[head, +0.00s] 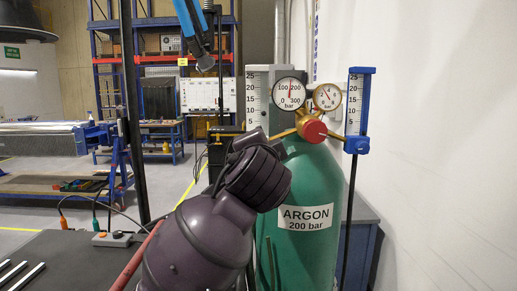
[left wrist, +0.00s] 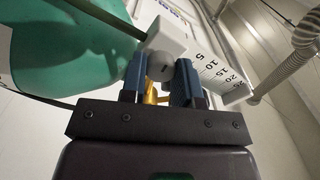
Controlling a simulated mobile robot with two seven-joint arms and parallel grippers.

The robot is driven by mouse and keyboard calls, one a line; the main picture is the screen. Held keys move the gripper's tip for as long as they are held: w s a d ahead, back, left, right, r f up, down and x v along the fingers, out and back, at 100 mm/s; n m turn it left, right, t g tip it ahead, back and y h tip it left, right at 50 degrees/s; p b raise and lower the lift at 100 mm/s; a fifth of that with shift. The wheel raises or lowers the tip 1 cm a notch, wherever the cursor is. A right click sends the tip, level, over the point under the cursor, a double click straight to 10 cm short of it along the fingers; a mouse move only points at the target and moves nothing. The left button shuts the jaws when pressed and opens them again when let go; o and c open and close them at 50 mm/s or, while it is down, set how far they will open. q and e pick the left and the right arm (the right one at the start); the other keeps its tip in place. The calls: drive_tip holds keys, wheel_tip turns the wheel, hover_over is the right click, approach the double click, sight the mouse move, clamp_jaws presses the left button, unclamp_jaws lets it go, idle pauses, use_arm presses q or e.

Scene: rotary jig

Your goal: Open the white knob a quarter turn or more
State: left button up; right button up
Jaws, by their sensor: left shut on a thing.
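The white knob (left wrist: 160,66) is round and pale grey-white. It sits at the end of a white block below a flow tube with a scale (left wrist: 215,72). My left gripper (left wrist: 158,76) is shut on the knob, with one blue finger on each side of it. In the head view the white-grey flowmeter (head: 257,92) stands left of the round gauges. Its lower end, the knob and my left gripper are hidden there behind my dark arm. The knob's turn angle cannot be read. My right gripper is not in view.
The green argon cylinder (head: 308,185) stands close by, with a red valve cap (head: 315,131) and two gauges (head: 290,92). A blue flowmeter (head: 358,110) is on the right. A corrugated hose (left wrist: 303,38) runs near the scale. A dark bench (head: 65,257) lies at left.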

use_arm(q)
drive_tip(key=n, duration=0.4)
drive_tip(key=shift+n, duration=0.3)
idle(0.4)
drive_tip(key=o, duration=0.8)
drive_tip(key=shift+o, duration=0.6)
